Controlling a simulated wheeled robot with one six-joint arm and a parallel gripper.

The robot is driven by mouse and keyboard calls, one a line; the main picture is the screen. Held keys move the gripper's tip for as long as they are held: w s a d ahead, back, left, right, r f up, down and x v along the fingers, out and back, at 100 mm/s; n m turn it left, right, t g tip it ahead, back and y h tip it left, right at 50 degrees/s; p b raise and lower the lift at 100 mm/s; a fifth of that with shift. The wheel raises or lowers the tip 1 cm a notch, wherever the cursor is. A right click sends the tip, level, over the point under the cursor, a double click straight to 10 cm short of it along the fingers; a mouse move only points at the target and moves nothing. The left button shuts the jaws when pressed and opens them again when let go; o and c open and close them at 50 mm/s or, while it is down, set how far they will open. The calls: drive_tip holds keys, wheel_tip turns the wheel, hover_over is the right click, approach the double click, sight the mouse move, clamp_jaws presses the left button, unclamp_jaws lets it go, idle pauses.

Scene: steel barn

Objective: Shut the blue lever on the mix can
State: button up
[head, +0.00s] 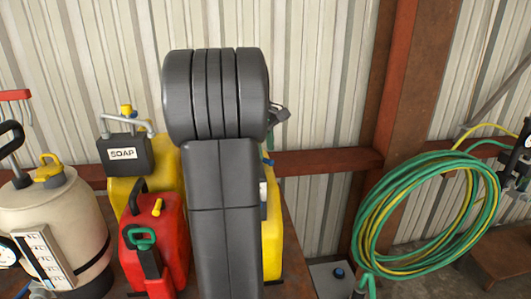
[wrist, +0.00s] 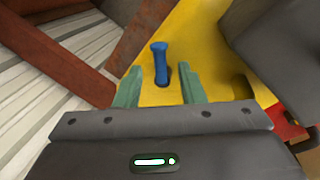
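In the wrist view a blue lever (wrist: 159,62) stands up from the yellow face of a can (wrist: 195,45), which I take for the mix can. My gripper (wrist: 160,72) is open, its two green fingers on either side of the lever with gaps showing. I cannot tell how far the lever is from the fingers in depth. In the head view my arm hides most of this yellow can (head: 271,225), and a small bit of blue (head: 267,161) shows at its top right.
A yellow SOAP can (head: 120,190), a red can (head: 165,235) with a yellow lever and a cream tank (head: 55,220) stand to the left. A coiled green and yellow hose (head: 370,220) hangs at the right.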

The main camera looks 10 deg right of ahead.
drive_tip(key=shift+w+d+f, duration=0.1)
drive_tip(key=shift+f, duration=0.6)
drive_tip(key=shift+w+d+f, duration=0.1)
drive_tip(key=shift+f, duration=0.55)
clamp_jaws()
drive_tip(key=shift+a+m, duration=0.1)
drive_tip(key=shift+m, duration=0.3)
drive_tip(key=m, duration=0.1)
drive_tip(key=a+m, duration=0.1)
drive_tip(key=m, duration=0.1)
drive_tip(key=shift+s+m+g, duration=0.2)
drive_tip(key=shift+m+g, duration=0.1)
drive_tip(key=shift+g, duration=0.1)
drive_tip(key=shift+a+m+g+h, duration=0.2)
drive_tip(key=shift+a+m, duration=0.1)
drive_tip(key=shift+m, duration=0.75)
drive_tip(key=shift+a+m+g+h, duration=0.1)
drive_tip(key=shift+a+m+g, duration=0.15)
drive_tip(key=shift+m, duration=0.8)
